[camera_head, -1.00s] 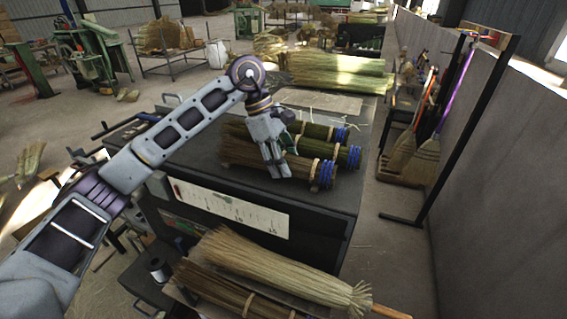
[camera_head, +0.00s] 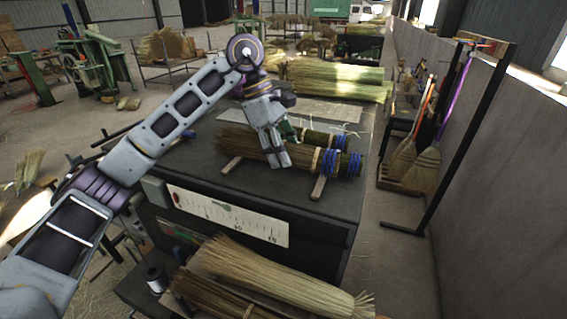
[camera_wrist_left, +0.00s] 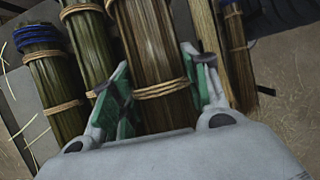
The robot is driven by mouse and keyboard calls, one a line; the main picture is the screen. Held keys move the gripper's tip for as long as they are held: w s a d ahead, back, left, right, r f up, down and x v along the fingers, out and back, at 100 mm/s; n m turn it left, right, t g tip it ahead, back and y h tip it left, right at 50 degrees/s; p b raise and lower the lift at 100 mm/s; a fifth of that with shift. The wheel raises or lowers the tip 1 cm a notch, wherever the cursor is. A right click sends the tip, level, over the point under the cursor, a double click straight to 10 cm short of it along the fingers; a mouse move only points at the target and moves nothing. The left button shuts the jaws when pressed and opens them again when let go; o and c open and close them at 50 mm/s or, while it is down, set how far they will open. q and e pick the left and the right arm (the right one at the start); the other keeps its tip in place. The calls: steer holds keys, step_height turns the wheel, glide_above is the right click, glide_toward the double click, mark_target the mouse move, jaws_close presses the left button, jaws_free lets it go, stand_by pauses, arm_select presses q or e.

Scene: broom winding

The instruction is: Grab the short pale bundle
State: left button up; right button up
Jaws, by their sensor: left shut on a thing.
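My right gripper is not in view.
A low cart in front holds a long straw bundle (camera_head: 290,280). Large straw bundles (camera_head: 335,78) lie behind.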

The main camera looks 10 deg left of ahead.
arm_select(q)
steer(key=shift+r+b, duration=0.3)
steer(key=shift+r, duration=2.2)
